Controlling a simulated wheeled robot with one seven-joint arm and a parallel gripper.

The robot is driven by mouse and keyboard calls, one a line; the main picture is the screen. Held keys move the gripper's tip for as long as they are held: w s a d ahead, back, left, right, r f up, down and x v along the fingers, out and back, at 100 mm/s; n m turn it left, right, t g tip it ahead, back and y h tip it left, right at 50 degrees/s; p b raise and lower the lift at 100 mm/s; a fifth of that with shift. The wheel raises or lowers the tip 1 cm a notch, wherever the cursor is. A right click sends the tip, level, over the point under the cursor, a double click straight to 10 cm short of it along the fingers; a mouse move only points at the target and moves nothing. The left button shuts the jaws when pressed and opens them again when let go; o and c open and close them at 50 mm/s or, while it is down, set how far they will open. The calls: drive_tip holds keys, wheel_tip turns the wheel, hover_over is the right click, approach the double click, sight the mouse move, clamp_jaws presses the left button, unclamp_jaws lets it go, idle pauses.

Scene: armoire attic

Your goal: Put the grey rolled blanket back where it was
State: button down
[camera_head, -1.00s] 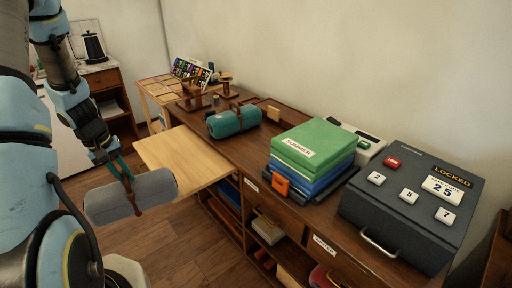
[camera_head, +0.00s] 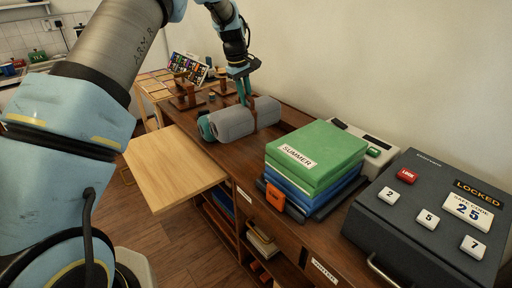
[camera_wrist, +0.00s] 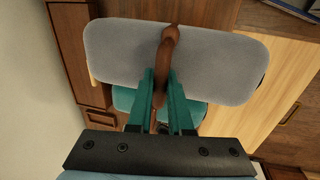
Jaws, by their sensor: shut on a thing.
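The grey rolled blanket (camera_head: 234,123) has a brown strap with a loop handle around its middle. My gripper (camera_head: 243,88) is shut on that strap from above and holds the roll over the desk. In the wrist view my gripper (camera_wrist: 160,92) pinches the brown strap, and the grey blanket (camera_wrist: 215,65) lies across the picture. A teal roll (camera_head: 206,127) is mostly hidden behind the grey one in the head view; its ends show beneath it in the wrist view (camera_wrist: 124,100). I cannot tell whether the two rolls touch.
The brown desk (camera_head: 225,155) carries a green and blue folder stack (camera_head: 315,155) labelled SUMMER and a dark locked box (camera_head: 420,215). A pale board (camera_head: 170,165) juts out at the left. Wooden stands (camera_head: 185,95) are behind the rolls.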

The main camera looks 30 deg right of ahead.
sight(253, 119)
drive_tip(key=shift+s+d+r, duration=0.1)
drive_tip(key=shift+d+r, duration=0.15)
drive_tip(key=shift+d, duration=1)
drive_tip(key=shift+f+p, duration=1.6)
drive_tip(key=shift+f, duration=3.3)
drive_tip(key=c, duration=1.3)
unclamp_jaws()
drive_tip(key=shift+f, duration=0.15)
drive_tip(key=o, duration=0.5)
drive_tip(key=shift+s, duration=0.1)
drive_tip(key=shift+c, duration=0.2)
